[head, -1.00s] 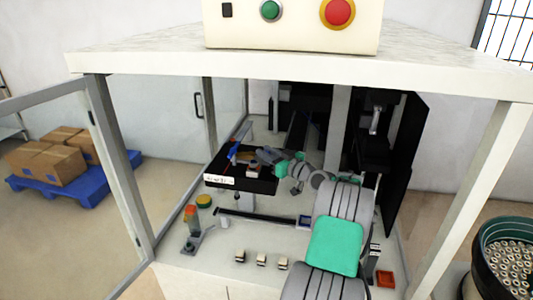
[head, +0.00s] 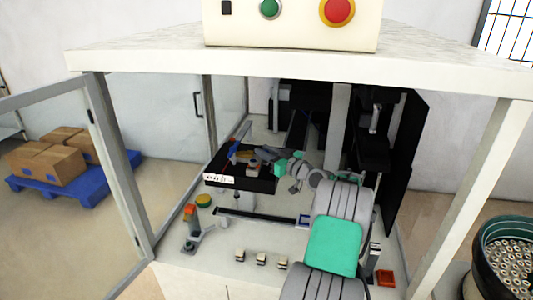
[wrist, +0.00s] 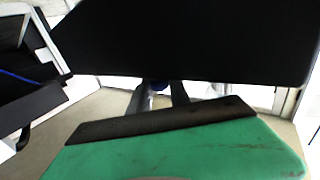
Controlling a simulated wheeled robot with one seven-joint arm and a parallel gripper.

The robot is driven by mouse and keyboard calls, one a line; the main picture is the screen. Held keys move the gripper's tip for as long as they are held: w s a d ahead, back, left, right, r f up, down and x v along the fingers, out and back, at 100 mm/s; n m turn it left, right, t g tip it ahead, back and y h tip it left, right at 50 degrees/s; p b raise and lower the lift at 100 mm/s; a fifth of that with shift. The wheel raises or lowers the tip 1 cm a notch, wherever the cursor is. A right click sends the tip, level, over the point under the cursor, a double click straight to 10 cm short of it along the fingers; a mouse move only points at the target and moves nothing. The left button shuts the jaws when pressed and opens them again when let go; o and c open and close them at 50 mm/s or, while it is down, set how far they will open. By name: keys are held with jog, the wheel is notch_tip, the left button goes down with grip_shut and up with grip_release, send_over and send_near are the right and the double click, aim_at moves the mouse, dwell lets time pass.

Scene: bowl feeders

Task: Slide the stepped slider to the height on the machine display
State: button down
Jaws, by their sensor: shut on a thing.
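My gripper (head: 264,156) reaches leftward over the black tray-like part of the machine (head: 262,186). In the head view, blue (head: 236,152) shows just left of the gripper, above the tray. A white strip with dark marks (head: 219,179), possibly the machine display, is on the tray's front. I cannot read its marks.
A dark rail (head: 255,216) lies on the deck below the tray. Several small blocks (head: 261,258) stand near the front edge. A post with an orange top (head: 190,215) is at left. A machine frame (head: 119,160) encloses the arm. A parts bowl (head: 510,255) stands outside right.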

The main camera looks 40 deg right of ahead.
jog(key=shift+w+a+f+b, duration=0.15)
jog(key=shift+w+a+b, duration=0.5)
jog(key=shift+w+b, duration=0.2)
jog(key=shift+r, duration=0.2)
jog(key=c, duration=1.5)
grip_release()
jog(key=s, duration=0.2)
jog(key=s+b, duration=0.1)
jog(key=s, duration=0.5)
jog(key=shift+d+b, duration=0.3)
jog(key=shift+b, duration=0.1)
jog(key=shift+w, duration=0.1)
